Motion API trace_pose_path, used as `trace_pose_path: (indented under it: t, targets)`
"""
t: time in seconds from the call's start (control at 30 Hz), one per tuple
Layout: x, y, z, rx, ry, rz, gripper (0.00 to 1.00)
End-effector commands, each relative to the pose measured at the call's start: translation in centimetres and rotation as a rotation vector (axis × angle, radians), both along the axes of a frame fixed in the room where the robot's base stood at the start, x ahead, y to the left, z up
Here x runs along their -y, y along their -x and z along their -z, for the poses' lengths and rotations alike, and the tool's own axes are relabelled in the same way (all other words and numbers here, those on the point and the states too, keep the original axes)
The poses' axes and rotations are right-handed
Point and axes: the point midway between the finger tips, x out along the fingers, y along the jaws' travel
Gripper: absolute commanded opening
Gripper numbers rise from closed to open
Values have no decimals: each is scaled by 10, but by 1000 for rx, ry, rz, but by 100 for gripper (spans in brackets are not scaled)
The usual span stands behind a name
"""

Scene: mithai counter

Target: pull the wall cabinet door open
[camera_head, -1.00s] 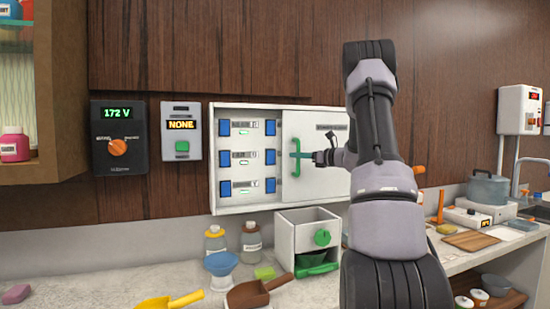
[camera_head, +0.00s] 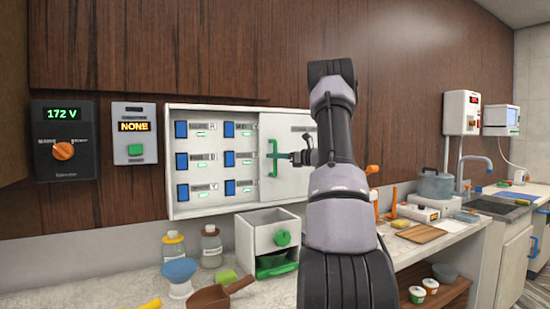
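The white wall cabinet (camera_head: 215,209) hangs on the wood wall left of my arm. Its left part is uncovered and shows several blue switches with labels. Its white door (camera_head: 287,186) covers the right part and lies flat along the front. A green handle (camera_head: 274,165) stands upright near the door's left edge. My gripper (camera_head: 293,157) is at the handle's right side, seemingly touching it. The fingertips are small and partly hidden, so I cannot tell how far they are closed. My arm hides the cabinet's right end.
A voltage panel (camera_head: 64,165) and a small display box (camera_head: 135,160) are on the wall at left. Below the cabinet, the counter holds a white drawer box (camera_head: 255,240), bottles, a blue funnel (camera_head: 180,271) and a brown scoop (camera_head: 212,298). A pot (camera_head: 436,185) stands at right.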

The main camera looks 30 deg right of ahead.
Motion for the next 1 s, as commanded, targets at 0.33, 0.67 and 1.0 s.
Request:
trace_pose_path:
  t: [0.33, 0.67, 1.0]
  targets:
    - [3, 4, 0, -1, 1, 1, 35]
    - [37, 54, 0, -1, 1, 4, 35]
    - [60, 89, 1, -1, -1, 1, 35]
